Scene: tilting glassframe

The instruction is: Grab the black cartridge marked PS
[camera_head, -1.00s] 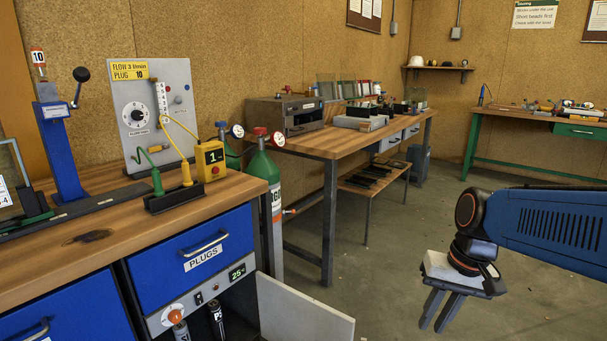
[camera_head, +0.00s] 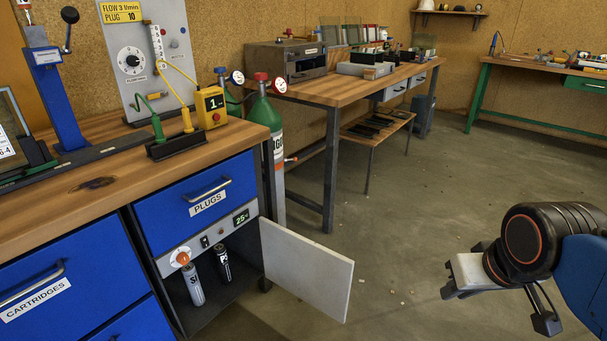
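The black cartridge marked PS (camera_head: 223,265) stands upright inside the open lower compartment of the blue bench, under the PLUGS drawer. Its label is partly readable. A white or silver cartridge (camera_head: 194,286) with an S on its label stands to its left, nearer the camera. My gripper (camera_head: 452,294) is at the lower right, well apart from the compartment, with the open cabinet door (camera_head: 306,268) between them. Its fingers are foreshortened and partly hidden behind its pale body, so their opening does not show clearly. I see nothing held in it.
The control strip (camera_head: 212,240) with an orange knob and a 25 display runs above the compartment opening. The PLUGS drawer (camera_head: 195,203) is closed. A green gas cylinder (camera_head: 266,130) stands beside the bench.

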